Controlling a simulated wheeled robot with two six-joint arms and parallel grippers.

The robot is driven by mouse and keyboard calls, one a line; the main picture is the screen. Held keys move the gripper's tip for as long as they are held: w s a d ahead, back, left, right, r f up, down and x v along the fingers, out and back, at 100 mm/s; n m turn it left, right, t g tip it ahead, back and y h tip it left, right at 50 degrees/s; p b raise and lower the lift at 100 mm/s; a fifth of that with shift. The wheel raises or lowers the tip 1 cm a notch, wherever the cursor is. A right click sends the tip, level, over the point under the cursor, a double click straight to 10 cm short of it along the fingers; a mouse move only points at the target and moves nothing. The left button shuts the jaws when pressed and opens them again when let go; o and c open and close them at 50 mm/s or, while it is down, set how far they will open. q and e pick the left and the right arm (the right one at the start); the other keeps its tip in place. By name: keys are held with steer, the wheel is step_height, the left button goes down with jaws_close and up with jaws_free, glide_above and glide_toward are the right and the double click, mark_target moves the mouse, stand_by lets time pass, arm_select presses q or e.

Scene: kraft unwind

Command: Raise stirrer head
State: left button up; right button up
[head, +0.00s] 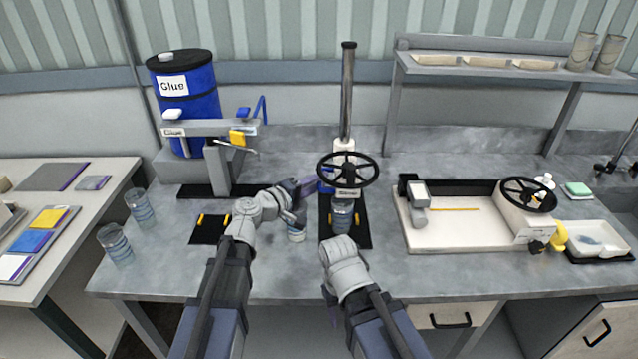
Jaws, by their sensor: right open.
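The stirrer stands at the back middle of the bench. It has a tall grey post (347,95), a black handwheel (348,168) and a labelled head (346,194). A clear beaker (342,216) stands under the head on the black base (363,235), so the head's lower end is hard to make out. My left gripper (306,187) is just left of the stirrer head; its jaws are too small and dark to read. My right arm reaches in front of the stirrer base. My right gripper (332,312) is open, low in front of the beaker, and mostly hidden by my wrist.
A blue glue drum (188,100) and a press (232,165) stand at the left. A small cup (297,235) is beside my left wrist. Two clear cups (115,245) stand near the left edge. A white tray machine with a wheel (527,195) fills the right.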

arm_select(q)
steer(key=shift+w+d, duration=0.15)
steer(key=shift+d, duration=0.05)
jaws_close()
stand_by(1.4)
